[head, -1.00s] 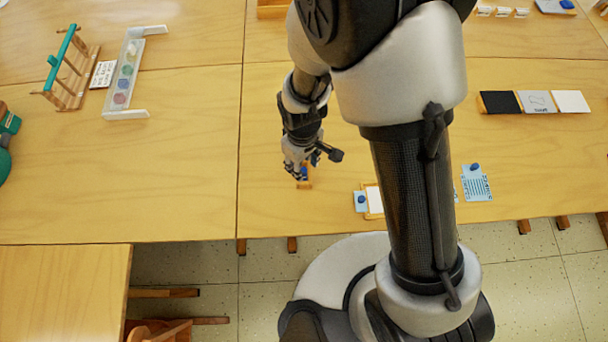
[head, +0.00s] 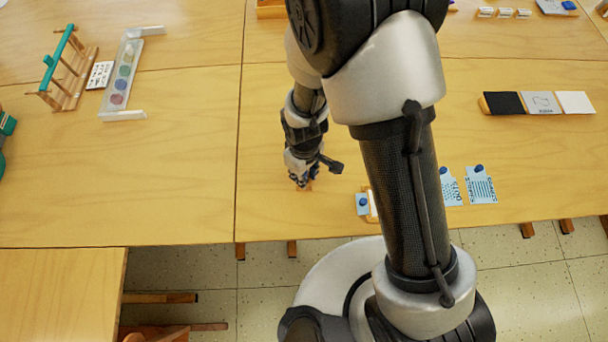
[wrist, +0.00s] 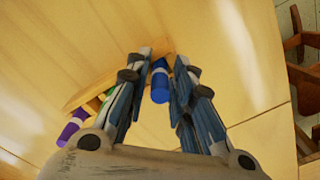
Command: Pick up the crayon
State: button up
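A blue crayon (wrist: 160,82) shows in the wrist view between the two fingers of my gripper (wrist: 162,58). The fingers are apart, one on each side of it, with a narrow gap visible on both sides. Below and left of it, partly behind the left finger, are a purple crayon (wrist: 73,127) and a bit of green. In the head view my gripper (head: 301,184) points down low over the table, and its fingers hide most of what is under them.
The wooden table (head: 180,190) is clear to the left of my gripper. Further right are blue cards (head: 481,188). The table's front edge is close.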

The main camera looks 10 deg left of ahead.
grip_shut()
jog(key=shift+r, duration=0.1)
notch_tip(320, 180, up, 20)
jog(key=p, duration=0.6)
jog(key=shift+p, duration=0.4)
